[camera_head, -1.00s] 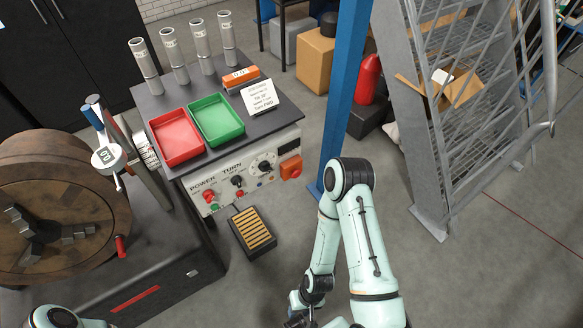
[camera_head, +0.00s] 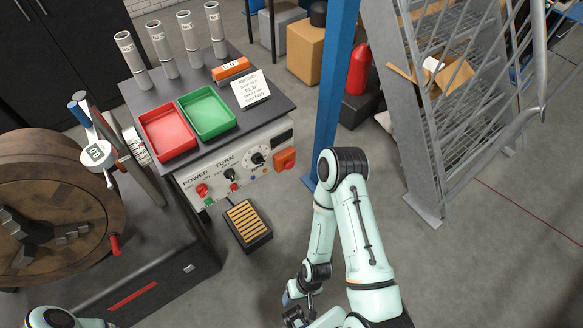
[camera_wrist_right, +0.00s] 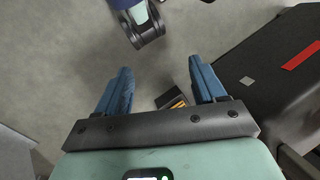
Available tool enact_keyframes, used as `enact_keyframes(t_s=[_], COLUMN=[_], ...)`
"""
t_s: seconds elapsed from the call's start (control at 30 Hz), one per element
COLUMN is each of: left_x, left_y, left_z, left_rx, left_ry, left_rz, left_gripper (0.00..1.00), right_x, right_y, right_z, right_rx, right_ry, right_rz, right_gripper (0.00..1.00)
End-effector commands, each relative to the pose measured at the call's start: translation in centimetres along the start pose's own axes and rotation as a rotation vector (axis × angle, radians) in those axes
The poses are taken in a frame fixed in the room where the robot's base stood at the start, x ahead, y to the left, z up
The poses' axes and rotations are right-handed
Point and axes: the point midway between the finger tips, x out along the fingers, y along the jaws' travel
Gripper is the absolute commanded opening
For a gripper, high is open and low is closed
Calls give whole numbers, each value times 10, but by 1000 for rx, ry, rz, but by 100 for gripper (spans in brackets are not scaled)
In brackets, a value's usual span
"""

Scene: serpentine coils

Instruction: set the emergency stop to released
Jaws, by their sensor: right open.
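The control panel (camera_head: 240,165) is the front face of the workbench. A red knob (camera_head: 202,190) sits under its POWER label, and an orange-red box-like part (camera_head: 285,159) sits at its right end. I cannot tell for sure which is the emergency stop, or whether it is pressed. My right gripper (camera_head: 297,316) is low at the bottom edge of the head view, well in front of the panel. The right wrist view shows its two blue fingers (camera_wrist_right: 161,82) apart with nothing between them. My left gripper is out of view.
A slatted pedal (camera_head: 246,222) lies on the floor below the panel; part of it shows in the right wrist view (camera_wrist_right: 176,101). A blue post (camera_head: 333,90) stands right of the bench. Red (camera_head: 168,133) and green (camera_head: 207,113) trays sit on the bench. A large chuck (camera_head: 60,205) is at left.

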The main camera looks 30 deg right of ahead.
Motion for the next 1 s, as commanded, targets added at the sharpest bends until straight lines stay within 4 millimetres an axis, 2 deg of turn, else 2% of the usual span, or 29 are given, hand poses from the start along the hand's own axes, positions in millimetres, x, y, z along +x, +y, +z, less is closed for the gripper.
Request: enact_keyframes(t_s=[0.07, 0.17, 0.2, 0.27, 0.3, 0.4, 0.5, 0.6, 0.7, 0.87, 1.0], left_x=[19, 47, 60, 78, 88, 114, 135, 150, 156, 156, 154], left_y=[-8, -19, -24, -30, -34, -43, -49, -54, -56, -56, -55], left_z=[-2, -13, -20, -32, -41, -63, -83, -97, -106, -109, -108], left_rx=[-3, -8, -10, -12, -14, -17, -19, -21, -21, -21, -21], left_ry=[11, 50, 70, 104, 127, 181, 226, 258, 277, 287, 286], left_rz=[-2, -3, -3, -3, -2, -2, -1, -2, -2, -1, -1], left_gripper=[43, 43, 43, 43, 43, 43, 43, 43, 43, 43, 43], right_x=[8, 4, -5, -26, -44, -94, -140, -175, -197, -210, -212], right_y=[19, 48, 58, 70, 76, 84, 86, 85, 84, 80, 72], right_z=[-25, -83, -111, -151, -174, -214, -231, -234, -231, -232, -250], right_rx=[-43, -148, -203, -291, -349, -485, -592, -668, -711, -734, -736], right_ry=[107, 349, 471, 662, 788, 1081, 1325, 1500, 1605, 1656, 1657], right_rz=[19, 52, 66, 88, 102, 129, 147, 157, 160, 159, 155], right_gripper=[69, 69, 69, 69, 69, 69, 69, 69, 69, 69, 69])
